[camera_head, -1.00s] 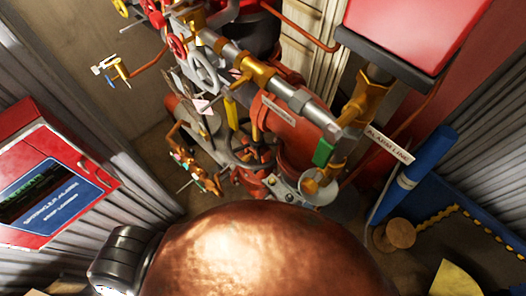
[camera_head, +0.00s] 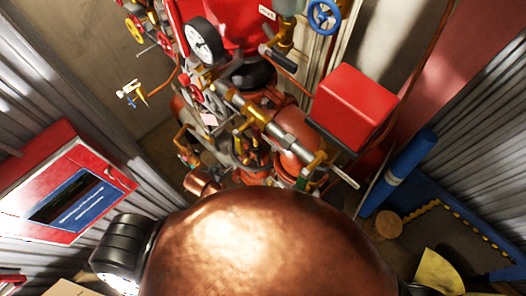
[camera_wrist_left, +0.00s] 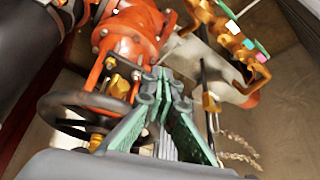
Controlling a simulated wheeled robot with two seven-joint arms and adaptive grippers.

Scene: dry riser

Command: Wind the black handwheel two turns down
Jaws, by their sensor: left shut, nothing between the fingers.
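The black handwheel (camera_wrist_left: 80,118) is at the left of the left wrist view, below an orange-red flanged valve body (camera_wrist_left: 128,35). Its rim and a brass-coloured hub area show; part of its right side is hidden behind my gripper. My left gripper (camera_wrist_left: 165,78) has green finger pads with the tips together and nothing between them. It is just right of the wheel in the picture; I cannot tell whether it touches the rim. I cannot make out the black handwheel or either gripper in the head view. My right gripper is not in view.
Brass fittings with coloured tags (camera_wrist_left: 235,40) and a thin rod stand close right of the gripper. In the head view are a red box (camera_head: 352,105), a white-faced gauge (camera_head: 203,40), a blue handwheel (camera_head: 324,16), a red cabinet (camera_head: 65,185) and a blue cylinder (camera_head: 405,170).

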